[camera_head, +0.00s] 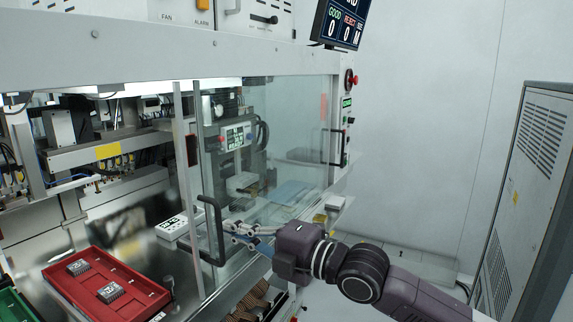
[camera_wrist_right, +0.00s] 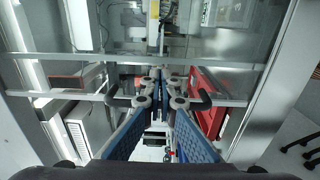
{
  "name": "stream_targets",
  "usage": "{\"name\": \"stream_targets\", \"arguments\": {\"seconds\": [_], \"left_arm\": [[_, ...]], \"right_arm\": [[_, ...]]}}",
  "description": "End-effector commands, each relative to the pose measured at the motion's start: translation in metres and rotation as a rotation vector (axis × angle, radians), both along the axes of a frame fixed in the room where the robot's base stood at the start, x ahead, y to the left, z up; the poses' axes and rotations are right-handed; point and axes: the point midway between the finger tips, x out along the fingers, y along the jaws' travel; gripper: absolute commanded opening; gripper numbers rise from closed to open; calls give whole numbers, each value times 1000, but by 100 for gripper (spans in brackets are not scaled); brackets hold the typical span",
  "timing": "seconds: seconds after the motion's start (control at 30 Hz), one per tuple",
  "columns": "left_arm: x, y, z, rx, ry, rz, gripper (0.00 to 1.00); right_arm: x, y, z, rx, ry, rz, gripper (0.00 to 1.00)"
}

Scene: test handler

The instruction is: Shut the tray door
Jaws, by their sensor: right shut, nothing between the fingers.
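The clear tray door (camera_head: 262,135) has a metal frame and a black bar handle (camera_head: 214,230) near its left edge. The machine opening to the left of its frame is uncovered. My right gripper (camera_head: 234,229) is shut and empty, its fingertips close beside the handle on the right. In the right wrist view the shut fingertips (camera_wrist_right: 163,82) lie across the middle of the handle (camera_wrist_right: 201,103), whose ends show on both sides. I cannot tell whether they touch it. My left gripper is not in view.
A red tray (camera_head: 152,297) holding grey parts sits at the lower left, with a green tray (camera_head: 14,306) beside it. A second black handle (camera_head: 336,147) is on the right side of the machine. A grey cabinet (camera_head: 535,190) stands at far right.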

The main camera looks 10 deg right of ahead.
Motion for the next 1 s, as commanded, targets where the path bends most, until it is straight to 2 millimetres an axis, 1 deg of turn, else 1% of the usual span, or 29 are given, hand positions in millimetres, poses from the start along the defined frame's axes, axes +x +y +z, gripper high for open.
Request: {"name": "stream_targets", "arguments": {"seconds": [0.27,0.37,0.6,1.0], "left_arm": [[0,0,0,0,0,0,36],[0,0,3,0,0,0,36],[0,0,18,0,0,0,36],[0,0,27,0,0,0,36]], "right_arm": [[0,1,0,0,0,0,0],[-3,3,1,0,2,3,0],[-27,20,3,4,3,4,0],[-66,49,2,3,1,7,0]]}}
